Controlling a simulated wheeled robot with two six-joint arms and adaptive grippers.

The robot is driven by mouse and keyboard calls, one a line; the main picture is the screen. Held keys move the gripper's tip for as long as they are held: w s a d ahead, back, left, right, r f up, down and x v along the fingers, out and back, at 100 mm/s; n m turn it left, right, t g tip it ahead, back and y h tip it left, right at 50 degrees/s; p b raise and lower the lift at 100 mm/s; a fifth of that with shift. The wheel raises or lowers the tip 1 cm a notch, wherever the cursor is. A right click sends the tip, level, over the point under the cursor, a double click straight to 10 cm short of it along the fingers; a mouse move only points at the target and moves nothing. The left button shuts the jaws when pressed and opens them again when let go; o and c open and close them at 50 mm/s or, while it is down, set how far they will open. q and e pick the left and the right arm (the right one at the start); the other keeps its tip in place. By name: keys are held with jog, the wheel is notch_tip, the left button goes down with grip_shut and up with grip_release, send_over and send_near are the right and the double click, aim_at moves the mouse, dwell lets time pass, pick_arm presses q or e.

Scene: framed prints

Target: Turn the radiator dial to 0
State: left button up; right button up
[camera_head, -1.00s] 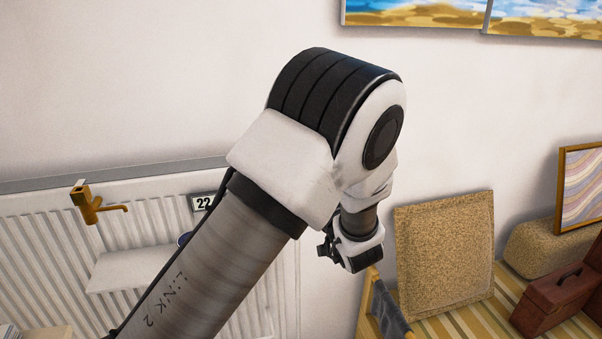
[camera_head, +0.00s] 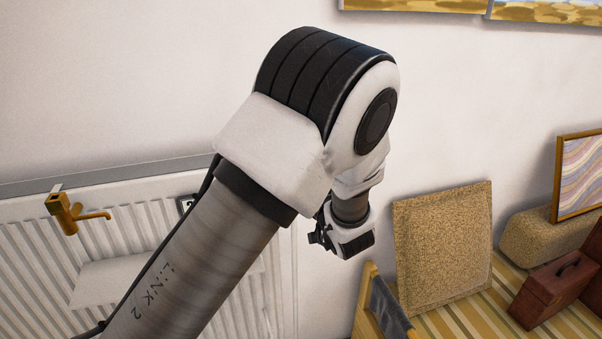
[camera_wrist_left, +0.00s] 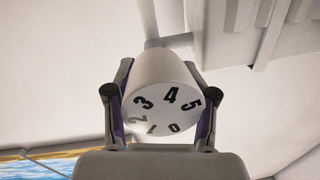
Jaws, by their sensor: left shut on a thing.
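The radiator dial (camera_wrist_left: 165,95) is a white round knob, seen close up in the left wrist view. Its face bears black numbers; 4 is near the top, 3 left of it, 5 right of it and 0 near the bottom right. The lower left numbers are in shade. My left gripper (camera_wrist_left: 161,98) is shut on the dial, one finger on each side. In the head view my left arm covers part of the white ribbed radiator (camera_head: 110,235), and the dial is hidden. My right gripper is in neither view.
A brass tap (camera_head: 68,213) is at the radiator's upper left, and a pale shelf (camera_head: 105,280) is on its front. A small display (camera_head: 185,204) is mostly covered by my arm. At right are a tan textured panel (camera_head: 443,250), a brown case (camera_head: 553,290) and a framed print (camera_head: 580,180).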

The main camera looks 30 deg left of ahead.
pick_arm(q)
jog(key=shift+f, duration=0.15)
jog(key=n+b, duration=0.2)
jog(key=n, duration=0.2)
jog(key=shift+s+a+f+n+b, duration=0.1)
jog(key=shift+n+b, duration=0.2)
jog(key=shift+n+h+b, duration=0.4)
jog(key=shift+n+b, duration=0.25)
jog(key=shift+n, duration=0.35)
